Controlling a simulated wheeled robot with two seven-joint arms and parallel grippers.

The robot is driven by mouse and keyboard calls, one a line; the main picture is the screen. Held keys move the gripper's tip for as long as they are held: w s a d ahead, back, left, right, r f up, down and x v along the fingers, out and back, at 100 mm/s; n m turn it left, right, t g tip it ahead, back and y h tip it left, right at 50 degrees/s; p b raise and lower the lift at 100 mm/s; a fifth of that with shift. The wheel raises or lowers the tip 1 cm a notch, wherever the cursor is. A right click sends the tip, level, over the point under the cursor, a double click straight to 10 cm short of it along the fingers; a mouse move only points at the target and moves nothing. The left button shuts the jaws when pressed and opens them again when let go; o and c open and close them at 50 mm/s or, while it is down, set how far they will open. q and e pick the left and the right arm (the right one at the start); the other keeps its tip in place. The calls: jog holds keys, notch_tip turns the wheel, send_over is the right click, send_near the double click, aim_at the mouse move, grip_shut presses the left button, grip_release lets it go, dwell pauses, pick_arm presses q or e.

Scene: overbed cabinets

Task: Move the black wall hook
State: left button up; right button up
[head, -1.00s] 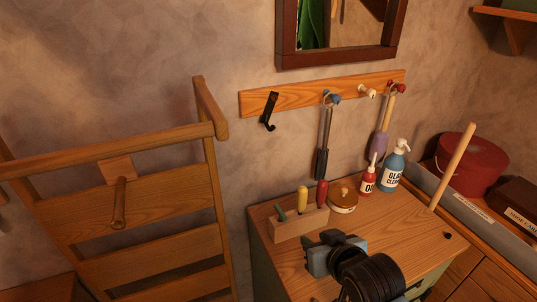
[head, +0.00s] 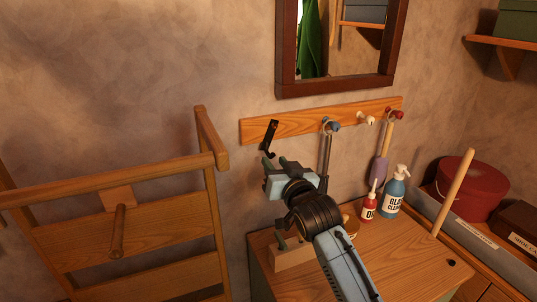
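The black wall hook (head: 269,139) hangs at the left end of the wooden rail (head: 310,120) on the wall. Its curved lower end points down. Whether a fingertip touches the hook I cannot tell. My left gripper is not in view.
Blue, white and red pegs (head: 366,118) share the rail, with tools hanging from some. Below, the wooden cabinet top (head: 405,255) holds a red bottle (head: 369,207), a glass cleaner bottle (head: 393,190) and a wooden tool block (head: 290,254). A slatted wooden rack (head: 125,230) stands at left.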

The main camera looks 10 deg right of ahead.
aim_at(269, 154)
jog(key=shift+w+a, duration=0.15)
jog(key=shift+w, duration=0.75)
jog(key=shift+w+a, duration=0.2)
jog(key=shift+w, duration=0.7)
jog(key=shift+w+a, duration=0.15)
jog(key=shift+w, duration=0.75)
jog(key=shift+c, duration=0.3)
